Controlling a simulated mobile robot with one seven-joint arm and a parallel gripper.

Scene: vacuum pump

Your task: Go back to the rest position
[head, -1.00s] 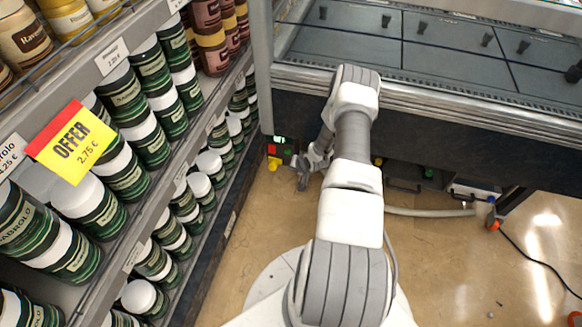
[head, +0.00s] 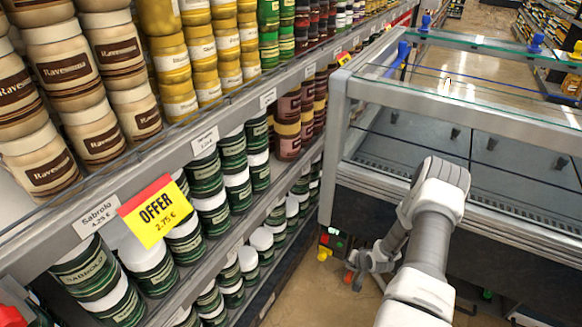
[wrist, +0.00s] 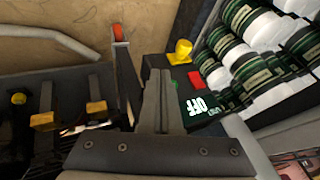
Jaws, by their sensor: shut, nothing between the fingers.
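My gripper (head: 356,266) is low in front of the freezer's base in the head view, close to a small control panel (head: 333,241). In the wrist view my gripper (wrist: 157,75) has its two fingers together, with nothing between them. The panel also shows there, just right of the fingers. It has a yellow knob (wrist: 181,52), a red button (wrist: 196,79), a green button (wrist: 174,84) and a white OFF label (wrist: 195,105). I cannot tell whether the fingertips touch the panel.
A shelf (head: 187,152) of stacked jars runs along the left, with a yellow OFFER tag (head: 155,210). The glass-topped freezer (head: 480,140) stands right of the panel. An orange-ended lever (wrist: 118,33) and dark parts with yellow blocks (wrist: 97,107) lie left of the fingers. Bare floor (head: 297,297) shows below.

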